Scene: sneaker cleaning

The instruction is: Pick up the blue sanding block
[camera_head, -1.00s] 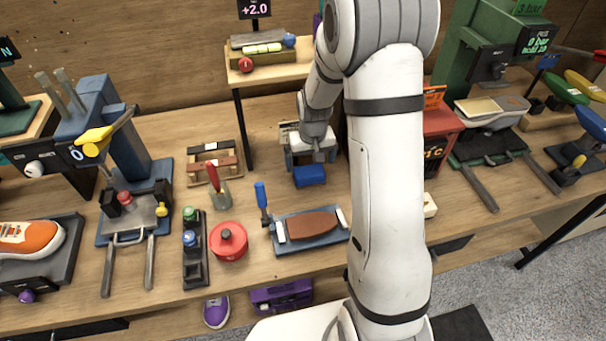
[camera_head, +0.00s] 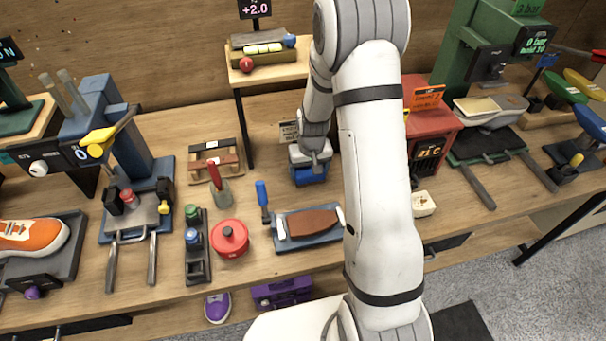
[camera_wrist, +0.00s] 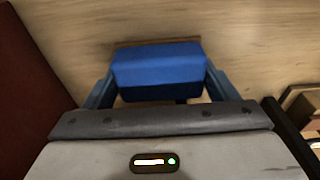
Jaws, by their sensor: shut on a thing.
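The blue sanding block (camera_head: 310,177) is at the middle of the bench, partly hidden under my gripper in the head view. In the wrist view the blue sanding block (camera_wrist: 158,70) sits between the two blue fingers of my gripper (camera_wrist: 158,88). The fingers are shut on its left and right sides. A thin brown strip shows along its far edge. In the head view my gripper (camera_head: 309,168) points down over the bench. I cannot tell whether the block touches the surface below.
A small raised shelf (camera_head: 285,75) stands behind to the left. A brown pad on a blue tray (camera_head: 308,240) lies in front. A wooden frame (camera_head: 216,158) and a red round tin (camera_head: 229,238) are to the left. A red machine (camera_head: 432,130) stands to the right.

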